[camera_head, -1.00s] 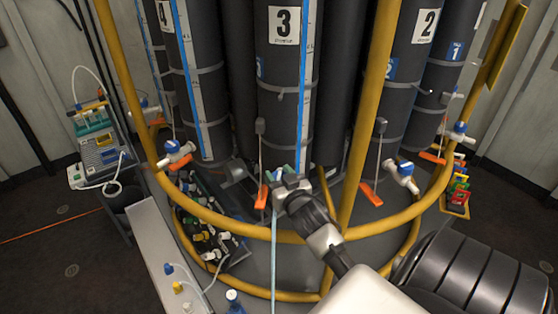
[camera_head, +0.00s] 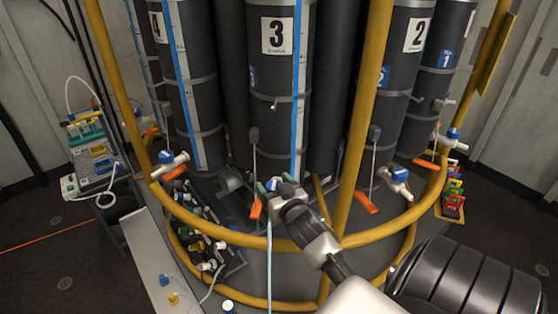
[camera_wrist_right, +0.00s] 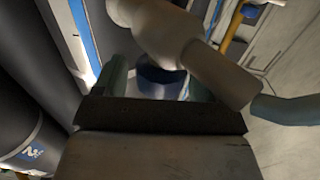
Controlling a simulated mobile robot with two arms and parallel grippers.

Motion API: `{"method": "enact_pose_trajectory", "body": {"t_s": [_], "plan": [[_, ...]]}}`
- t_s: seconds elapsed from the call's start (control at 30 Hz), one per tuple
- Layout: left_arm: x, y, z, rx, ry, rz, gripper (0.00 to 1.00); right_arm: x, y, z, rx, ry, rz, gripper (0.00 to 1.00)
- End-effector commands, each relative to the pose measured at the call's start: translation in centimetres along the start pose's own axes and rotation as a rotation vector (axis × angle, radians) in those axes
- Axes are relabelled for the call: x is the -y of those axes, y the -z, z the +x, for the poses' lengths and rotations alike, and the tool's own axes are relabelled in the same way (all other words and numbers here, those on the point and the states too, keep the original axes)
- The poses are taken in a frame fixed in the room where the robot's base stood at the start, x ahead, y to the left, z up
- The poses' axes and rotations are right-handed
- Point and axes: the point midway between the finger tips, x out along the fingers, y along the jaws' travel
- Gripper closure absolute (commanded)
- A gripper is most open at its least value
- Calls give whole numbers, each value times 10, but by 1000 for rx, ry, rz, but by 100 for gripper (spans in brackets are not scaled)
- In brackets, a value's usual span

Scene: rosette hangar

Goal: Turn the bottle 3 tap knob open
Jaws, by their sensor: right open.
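Bottle 3 (camera_head: 270,125) is the tall dark cylinder with the "3" label at the middle of the head view. Its tap has a blue knob (camera_wrist_right: 160,80), seen in the right wrist view below a pale tap body (camera_wrist_right: 165,35). My right gripper (camera_head: 274,186) is at this tap in front of the bottle. In the right wrist view my right gripper (camera_wrist_right: 160,85) is open, with one finger on each side of the knob. I cannot tell whether the fingers touch it. The pale body partly covers the knob. My left gripper is not in view.
A yellow ring rail (camera_head: 220,232) and a yellow post (camera_head: 355,160) are close to my right arm. Other blue-knobbed taps are at left (camera_head: 167,157) and right (camera_head: 400,174). A pale hose (camera_head: 269,265) hangs below the gripper. A white bench (camera_head: 150,265) stands lower left.

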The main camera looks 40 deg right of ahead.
Motion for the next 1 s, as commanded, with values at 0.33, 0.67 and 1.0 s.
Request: {"method": "enact_pose_trajectory", "body": {"t_s": [0.33, 0.67, 1.0], "plan": [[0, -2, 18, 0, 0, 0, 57, 0, -4, -63, 3, 0, 0, 29], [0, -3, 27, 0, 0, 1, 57, 0, -1, -103, 0, 0, 1, 29], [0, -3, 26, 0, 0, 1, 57, 0, 0, -104, -1, 0, 0, 29]]}}
